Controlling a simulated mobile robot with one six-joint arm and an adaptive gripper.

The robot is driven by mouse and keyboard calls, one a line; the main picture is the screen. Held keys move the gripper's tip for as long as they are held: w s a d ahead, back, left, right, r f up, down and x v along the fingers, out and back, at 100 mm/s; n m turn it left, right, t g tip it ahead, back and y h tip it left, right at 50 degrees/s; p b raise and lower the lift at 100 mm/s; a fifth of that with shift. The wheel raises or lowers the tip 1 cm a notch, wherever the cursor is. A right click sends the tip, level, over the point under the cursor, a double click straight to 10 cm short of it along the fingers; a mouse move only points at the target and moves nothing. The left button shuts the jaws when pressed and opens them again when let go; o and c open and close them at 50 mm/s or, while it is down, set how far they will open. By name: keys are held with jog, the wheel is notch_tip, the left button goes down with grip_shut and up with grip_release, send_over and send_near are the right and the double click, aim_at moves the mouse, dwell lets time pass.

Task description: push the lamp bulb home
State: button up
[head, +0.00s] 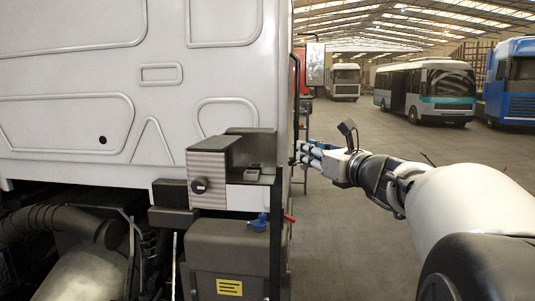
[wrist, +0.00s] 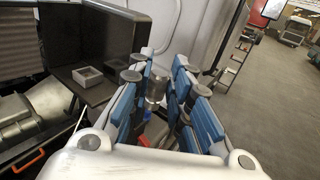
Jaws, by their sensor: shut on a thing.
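My gripper (head: 303,155) is at the right edge of the white truck cab, with its fingers pointing left toward it. In the wrist view its blue-padded fingers (wrist: 165,85) are closed around a small grey, shiny cylinder, which looks like the lamp bulb (wrist: 156,87). The fingers hide part of the bulb. The bulb does not show in the head view. I cannot make out a lamp socket, nor tell whether the bulb touches one.
A box with a ribbed face (head: 208,178) and dark ledge sticks out beside the cab (head: 120,80). A small grey square tray (wrist: 88,76) sits on the ledge. A blue valve (head: 259,222) and red lever are below. Open floor (head: 370,240) lies right; buses stand far back.

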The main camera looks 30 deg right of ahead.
jog(key=shift+w+a+b, duration=0.55)
jog(key=shift+w+a, duration=0.7)
jog(key=shift+a, duration=0.6)
jog(key=shift+w+a+b, duration=0.55)
jog(key=shift+w+a, duration=0.7)
jog(key=shift+a, duration=0.6)
jog(key=shift+w+a+b, duration=0.55)
jog(key=shift+w+a, duration=0.7)
jog(key=shift+a, duration=0.6)
jog(key=shift+f+b, duration=1.2)
jog(key=shift+b, duration=0.1)
jog(key=o, duration=0.9)
jog(key=shift+r, duration=0.1)
